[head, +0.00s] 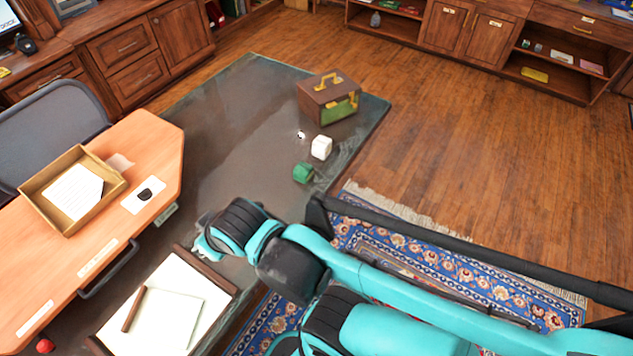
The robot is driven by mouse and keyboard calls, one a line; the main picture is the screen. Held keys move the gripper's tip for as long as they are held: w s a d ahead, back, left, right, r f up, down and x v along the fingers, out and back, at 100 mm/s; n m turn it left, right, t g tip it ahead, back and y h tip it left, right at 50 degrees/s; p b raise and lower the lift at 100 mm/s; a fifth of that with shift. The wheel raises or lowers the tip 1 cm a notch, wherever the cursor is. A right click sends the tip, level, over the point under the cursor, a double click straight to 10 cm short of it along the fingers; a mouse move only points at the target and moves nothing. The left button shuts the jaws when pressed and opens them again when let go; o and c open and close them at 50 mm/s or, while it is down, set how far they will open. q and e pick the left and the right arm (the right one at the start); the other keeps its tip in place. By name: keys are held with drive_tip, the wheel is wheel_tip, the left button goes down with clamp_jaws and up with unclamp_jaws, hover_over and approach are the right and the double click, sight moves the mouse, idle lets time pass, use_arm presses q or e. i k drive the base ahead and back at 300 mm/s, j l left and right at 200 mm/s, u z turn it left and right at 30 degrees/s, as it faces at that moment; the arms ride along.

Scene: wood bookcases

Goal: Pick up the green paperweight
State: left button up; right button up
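The green paperweight (303,172) is a small green block on a dark grey, slightly shiny surface (215,120), near its right edge. A white block (321,147) sits just behind it, to its right. A teal and black arm of mine reaches in from the lower right. The end of this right arm (206,245) is left of and nearer than the paperweight, clearly apart from it. Its fingers cannot be made out. My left gripper is not in view.
A brown and green box with a gold handle (326,102) and a tiny white item (301,135) are beyond the paperweight. A wooden desk (150,150) holds a tray (40,200) at left. A patterned rug (440,275) and open wood floor (470,130) lie right.

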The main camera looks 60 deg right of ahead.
sight(303, 172)
drive_tip(key=k+z, duration=0.1)
drive_tip(key=z, duration=0.35)
drive_tip(key=k+z, duration=0.1)
drive_tip(key=z, duration=0.4)
drive_tip(key=l+z, duration=0.1)
drive_tip(key=z, duration=0.35)
drive_tip(key=j+z, duration=0.3)
drive_tip(key=k+j+z, duration=0.1)
drive_tip(key=j+z, duration=0.2)
drive_tip(key=i+l+u, duration=0.25)
drive_tip(key=i+l, duration=0.85)
drive_tip(key=l, duration=0.05)
